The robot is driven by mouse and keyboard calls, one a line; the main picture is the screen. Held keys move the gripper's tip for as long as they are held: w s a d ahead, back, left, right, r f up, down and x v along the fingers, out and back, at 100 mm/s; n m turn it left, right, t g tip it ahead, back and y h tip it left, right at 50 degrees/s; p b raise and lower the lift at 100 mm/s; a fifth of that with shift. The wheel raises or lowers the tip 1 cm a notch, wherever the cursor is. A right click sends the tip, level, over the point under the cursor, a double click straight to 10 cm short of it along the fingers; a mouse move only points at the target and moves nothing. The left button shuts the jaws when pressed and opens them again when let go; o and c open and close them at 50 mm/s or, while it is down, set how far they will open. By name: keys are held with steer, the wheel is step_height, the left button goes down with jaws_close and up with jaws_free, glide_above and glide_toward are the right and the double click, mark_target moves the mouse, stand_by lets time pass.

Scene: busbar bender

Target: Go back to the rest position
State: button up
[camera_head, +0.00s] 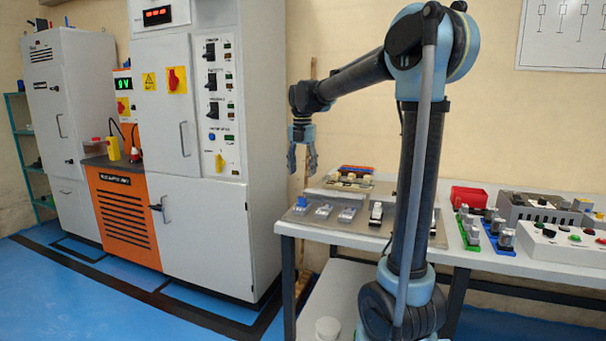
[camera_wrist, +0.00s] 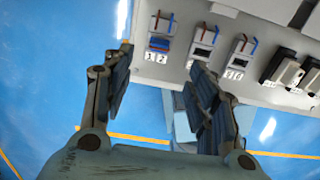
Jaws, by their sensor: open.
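My gripper (camera_head: 303,158) hangs at the end of my arm, in the air above the left end of the table (camera_head: 285,226). It points downward. In the wrist view, my gripper (camera_wrist: 160,98) has its two fingers well apart with nothing between them. Beyond the fingers, the wrist view shows the edge of the table and the blue floor (camera_wrist: 55,50).
A grey cabinet (camera_head: 205,225) with switches stands left of the table. Several small numbered devices sit on a tray (camera_head: 340,222) near the table's left end. A red bin (camera_head: 468,197) and a control box (camera_head: 560,248) are farther right. Blue floor is open at the lower left.

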steer(key=s+d+f+m+t, duration=0.1)
steer(key=s+d+f+m, duration=0.2)
steer(key=s+d+m, duration=0.45)
steer(key=s+d+f+m, duration=0.3)
steer(key=s+d+m, duration=0.3)
steer(key=s+m, duration=0.15)
steer(key=s+d+f+m, duration=0.4)
steer(key=s+f+m, duration=0.4)
steer(key=s+d+f+m+t, duration=0.1)
steer(key=s+d+f+m, duration=0.3)
steer(key=s+f+m, duration=0.3)
steer(key=shift+s+f+m, duration=0.4)
steer(key=shift+s+m, duration=0.5)
steer(key=shift+s, duration=0.05)
steer(key=shift+c, duration=0.3)
steer(key=c, duration=0.4)
steer(key=shift+d, duration=0.1)
